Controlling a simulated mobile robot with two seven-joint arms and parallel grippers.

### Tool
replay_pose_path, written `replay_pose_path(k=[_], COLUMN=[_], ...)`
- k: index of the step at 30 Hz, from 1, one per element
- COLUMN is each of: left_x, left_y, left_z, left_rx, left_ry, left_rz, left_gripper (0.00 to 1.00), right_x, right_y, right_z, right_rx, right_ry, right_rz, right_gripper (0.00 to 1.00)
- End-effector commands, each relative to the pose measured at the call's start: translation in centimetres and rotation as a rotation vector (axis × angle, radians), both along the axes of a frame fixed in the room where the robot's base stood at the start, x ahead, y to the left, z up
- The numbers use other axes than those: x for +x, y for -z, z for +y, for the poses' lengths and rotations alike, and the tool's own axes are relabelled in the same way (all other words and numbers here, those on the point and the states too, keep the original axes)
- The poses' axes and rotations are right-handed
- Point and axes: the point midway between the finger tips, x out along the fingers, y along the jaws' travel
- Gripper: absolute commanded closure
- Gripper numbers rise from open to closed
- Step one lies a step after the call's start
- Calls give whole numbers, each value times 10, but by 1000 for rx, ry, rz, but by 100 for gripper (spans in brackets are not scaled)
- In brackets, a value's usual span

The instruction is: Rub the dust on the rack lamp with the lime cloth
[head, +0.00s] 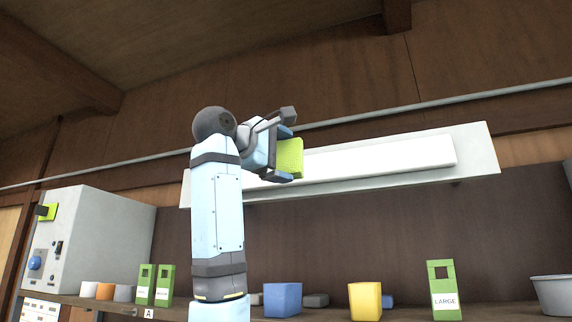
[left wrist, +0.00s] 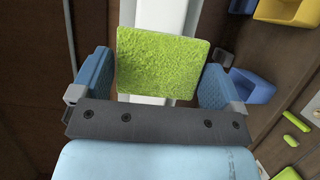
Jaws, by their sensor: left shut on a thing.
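The rack lamp (head: 385,158) is a long white bar on a pale panel, running across the upper middle of the head view. My left gripper (head: 284,155) is raised at the lamp's left part and is shut on the lime cloth (head: 291,158), a fuzzy yellow-green pad. In the left wrist view the cloth (left wrist: 162,62) sits between the two blue fingers, with the white lamp (left wrist: 160,14) behind it. I cannot tell whether the cloth touches the lamp. No dust can be made out; the cloth and arm hide part of the lamp. My right gripper is not in view.
Below, the shelf holds a blue bin (head: 283,299), a yellow bin (head: 365,301), a green LARGE sign (head: 443,291) and a grey bowl (head: 553,294). A grey cabinet (head: 100,240) stands at the left. The space in front of the lamp's right part looks clear.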

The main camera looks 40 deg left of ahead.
Motion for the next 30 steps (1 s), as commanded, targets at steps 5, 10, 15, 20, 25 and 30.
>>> replay_pose_path(k=[5,10,15,20,25,30], left_x=[-2,-2,-10,-24,-32,-31], left_y=[0,0,1,1,0,0], left_z=[0,-1,-2,-6,-7,-7], left_rx=[-1,0,0,0,0,0], left_ry=[0,0,1,1,0,0], left_rz=[0,0,-2,-3,0,0], left_gripper=[26,26,26,26,26,26], right_x=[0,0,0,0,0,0], right_y=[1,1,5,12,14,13], right_z=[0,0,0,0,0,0], right_rx=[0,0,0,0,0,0], right_ry=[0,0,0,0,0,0], right_rz=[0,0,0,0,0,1], right_gripper=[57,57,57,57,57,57])
